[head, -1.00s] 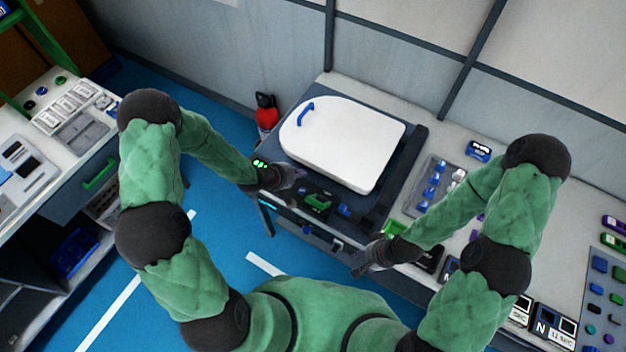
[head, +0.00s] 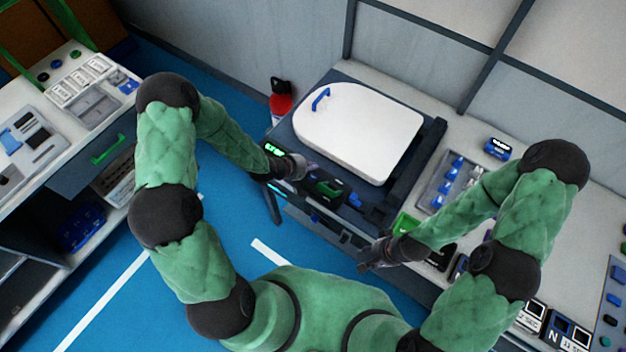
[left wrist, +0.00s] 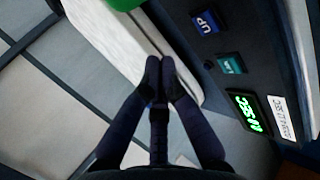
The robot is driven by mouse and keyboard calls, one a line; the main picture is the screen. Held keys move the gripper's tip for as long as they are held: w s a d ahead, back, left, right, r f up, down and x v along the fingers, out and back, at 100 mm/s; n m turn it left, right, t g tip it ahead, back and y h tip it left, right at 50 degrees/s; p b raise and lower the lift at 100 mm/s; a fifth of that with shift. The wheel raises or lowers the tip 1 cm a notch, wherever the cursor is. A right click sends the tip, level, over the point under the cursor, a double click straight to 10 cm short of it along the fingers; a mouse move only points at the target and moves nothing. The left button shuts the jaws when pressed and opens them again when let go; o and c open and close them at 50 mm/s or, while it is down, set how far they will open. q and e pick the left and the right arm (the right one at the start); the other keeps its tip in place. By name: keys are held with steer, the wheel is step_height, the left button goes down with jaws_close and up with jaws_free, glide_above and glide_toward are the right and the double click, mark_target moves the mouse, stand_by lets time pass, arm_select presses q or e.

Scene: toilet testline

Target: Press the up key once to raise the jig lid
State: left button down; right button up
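The white rounded lid (head: 360,130) with a blue handle (head: 320,98) lies over the dark jig frame (head: 432,150) in the head view. In the left wrist view, the blue UP key (left wrist: 206,22) sits on the dark panel, with a teal key (left wrist: 232,65) beside it. My left gripper (head: 300,166) is at the jig's front left corner. In the left wrist view its fingertips (left wrist: 160,66) are together with nothing visible between them, apart from the UP key in the picture. My right gripper (head: 366,262) hangs by the bench's front edge; its fingers are too small to read.
A green lit display (left wrist: 250,114) is on the panel. Another workbench (head: 60,140) is at left.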

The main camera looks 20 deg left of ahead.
mark_target(311, 178)
arm_select(q)
step_height(311, 178, down, 4)
steer(key=shift+r+b, duration=0.25)
steer(key=shift+b, duration=0.8)
steer(key=shift+f, duration=0.4)
steer(key=shift+f+b, duration=0.15)
steer(key=shift+b, duration=0.15)
steer(key=shift+f, duration=0.3)
